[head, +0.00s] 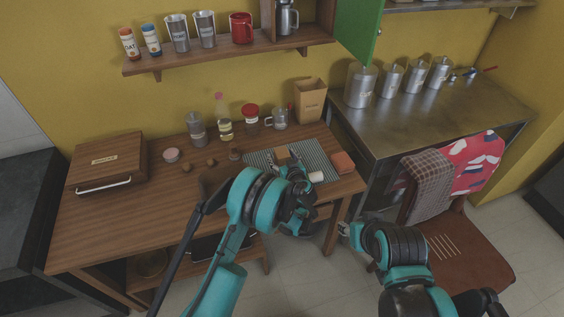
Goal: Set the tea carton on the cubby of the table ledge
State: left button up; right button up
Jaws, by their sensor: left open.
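A tall tan carton (310,101) stands upright at the back right corner of the wooden table; its label is too small to read, so I cannot be sure that it is the tea carton. A small orange-brown block (342,162) lies near the table's right edge. A wooden cubby (326,18) with an open green door is on the wall shelf, and a steel pot stands in it. My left gripper (296,172) is open over the striped mat (262,158), in front of the tan carton and apart from it. My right gripper (344,229) is low, off the table's front right corner; its jaws are unclear.
Jars and a glass mug (280,118) line the table's back. A wooden case (108,161) sits at the left. A white cylinder (316,177) lies near my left gripper. The steel counter (430,110) holds canisters. A chair (455,245) stands at the right. The table's left front is clear.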

pick_arm(q)
jog(key=c, duration=1.4)
jog(key=shift+o, duration=0.2)
